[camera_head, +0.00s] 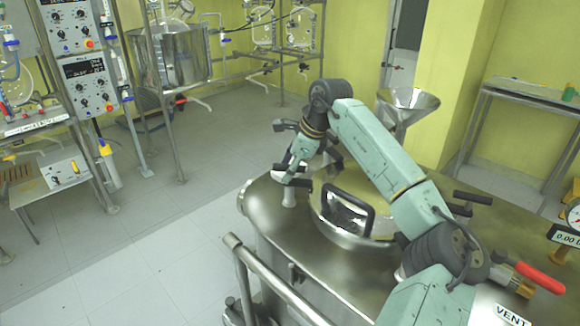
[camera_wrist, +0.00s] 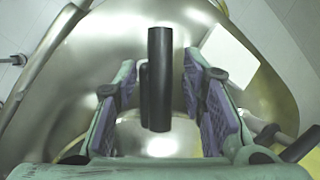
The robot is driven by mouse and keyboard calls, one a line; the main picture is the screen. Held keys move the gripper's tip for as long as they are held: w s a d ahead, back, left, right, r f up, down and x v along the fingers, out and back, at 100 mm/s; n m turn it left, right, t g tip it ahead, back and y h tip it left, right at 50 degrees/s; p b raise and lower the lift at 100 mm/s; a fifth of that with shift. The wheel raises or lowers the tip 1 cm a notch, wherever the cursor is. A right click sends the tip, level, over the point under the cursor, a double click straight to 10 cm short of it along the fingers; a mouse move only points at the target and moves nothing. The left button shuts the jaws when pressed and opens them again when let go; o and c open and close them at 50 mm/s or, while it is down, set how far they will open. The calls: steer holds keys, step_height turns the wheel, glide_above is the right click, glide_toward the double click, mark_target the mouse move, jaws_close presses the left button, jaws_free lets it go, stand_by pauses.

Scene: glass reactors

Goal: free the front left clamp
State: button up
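The front left clamp shows as a black handle (camera_head: 297,182) on a pale post at the left side of the steel vessel's lid (camera_head: 345,228). In the wrist view a black clamp handle (camera_wrist: 159,85) stands between the two purple-padded fingers of my gripper (camera_wrist: 162,92). The fingers are spread, with a visible gap on each side of the handle. In the head view my gripper (camera_head: 293,166) is low over the left clamp, and my arm hides part of the lid. Whether a finger touches the clamp lower down cannot be told.
Another black clamp handle (camera_head: 472,198) is at the lid's right side, beyond my arm. A black lid handle (camera_head: 347,208) stands near my gripper. A steel funnel (camera_head: 408,100) rises behind. A red-handled valve (camera_head: 540,278) is at front right. Open floor (camera_head: 170,235) lies left.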

steer(key=shift+c, duration=0.2)
jaws_close()
steer(key=shift+m+b, duration=0.3)
steer(key=shift+b, duration=0.2)
steer(key=m+t+h+b, duration=0.1)
steer(key=m+b, duration=0.1)
steer(key=b, duration=0.1)
steer(key=shift+f+m, duration=0.1)
steer(key=shift+m, duration=0.3)
steer(key=m+t+h+b, duration=0.1)
steer(key=m+h+b, duration=0.1)
steer(key=m+b, duration=0.3)
steer(key=shift+m+b, duration=0.3)
steer(key=m+h+b, duration=0.2)
steer(key=m, duration=0.2)
steer(key=shift+r+b, duration=0.2)
steer(key=shift+b, duration=0.1)
steer(key=m+h+b, duration=0.1)
steer(key=m, duration=0.3)
steer(key=shift+h, duration=0.4)
steer(key=shift+g, duration=0.3)
steer(key=shift+d+m, duration=0.1)
steer(key=shift+m, duration=0.4)
